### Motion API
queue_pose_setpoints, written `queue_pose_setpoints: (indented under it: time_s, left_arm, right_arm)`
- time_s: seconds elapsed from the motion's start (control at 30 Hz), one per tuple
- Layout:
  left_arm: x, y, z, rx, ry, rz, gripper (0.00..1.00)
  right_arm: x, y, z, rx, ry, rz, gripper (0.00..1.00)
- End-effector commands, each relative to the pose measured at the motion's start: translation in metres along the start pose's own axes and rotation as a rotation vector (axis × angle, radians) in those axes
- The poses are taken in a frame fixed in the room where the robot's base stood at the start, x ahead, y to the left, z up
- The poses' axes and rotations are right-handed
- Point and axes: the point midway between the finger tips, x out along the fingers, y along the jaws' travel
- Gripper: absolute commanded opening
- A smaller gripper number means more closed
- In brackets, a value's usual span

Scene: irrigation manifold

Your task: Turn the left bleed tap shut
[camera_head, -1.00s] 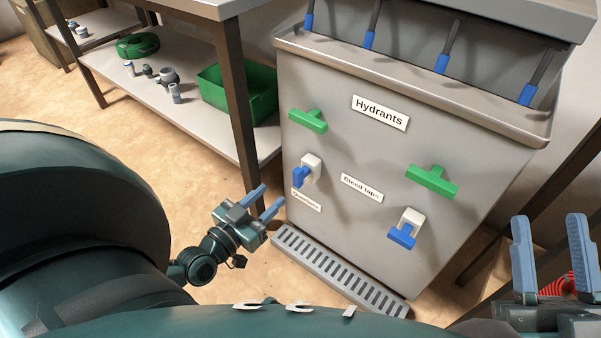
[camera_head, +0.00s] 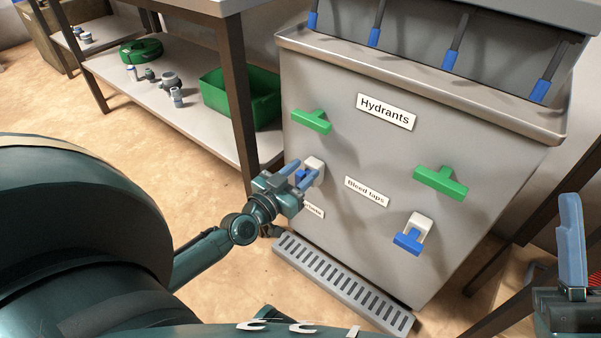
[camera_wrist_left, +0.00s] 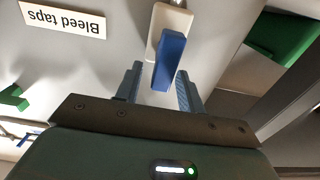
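The left bleed tap (camera_head: 313,168) has a white mount and a blue lever and sits on the front of the grey cabinet (camera_head: 340,250). In the left wrist view its blue lever (camera_wrist_left: 169,62) stands out from the white plate. My left gripper (camera_head: 302,172) is at this tap and partly hides it. In the left wrist view the open fingers (camera_wrist_left: 160,88) are on either side of the lever's end, with gaps showing. My right gripper (camera_head: 572,245) is at the right edge, with one finger clearly visible and the rest cut off.
The right bleed tap (camera_head: 412,234), also blue and white, is lower right. Green hydrant handles (camera_head: 312,121) (camera_head: 440,182) are above the taps. A slotted drain grate (camera_head: 345,285) lies at the cabinet's foot. A shelf table with a green bin (camera_head: 240,98) stands left.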

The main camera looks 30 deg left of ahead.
Motion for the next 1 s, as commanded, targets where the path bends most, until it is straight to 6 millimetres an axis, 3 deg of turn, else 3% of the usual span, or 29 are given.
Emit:
queue_pose_setpoints:
  time_s: [0.47, 0.87, 1.0]
  left_arm:
    - [0.0, 0.0, 0.0, 0.0, 0.0, 0.0, 0.0]
    - [0.0, 0.002, -0.003, 0.064, 0.0, 0.001, 0.0]
    - [0.0, 0.004, -0.004, 0.147, -0.001, 0.001, 0.0]
  right_arm:
    - [0.0, 0.0, 0.0, 0.001, -0.001, 0.0, 0.4]
    - [0.002, 0.001, 0.002, 0.028, -0.048, 0.001, 0.4]
    - [-0.009, -0.008, 0.019, 0.113, -0.174, 0.02, 0.4]
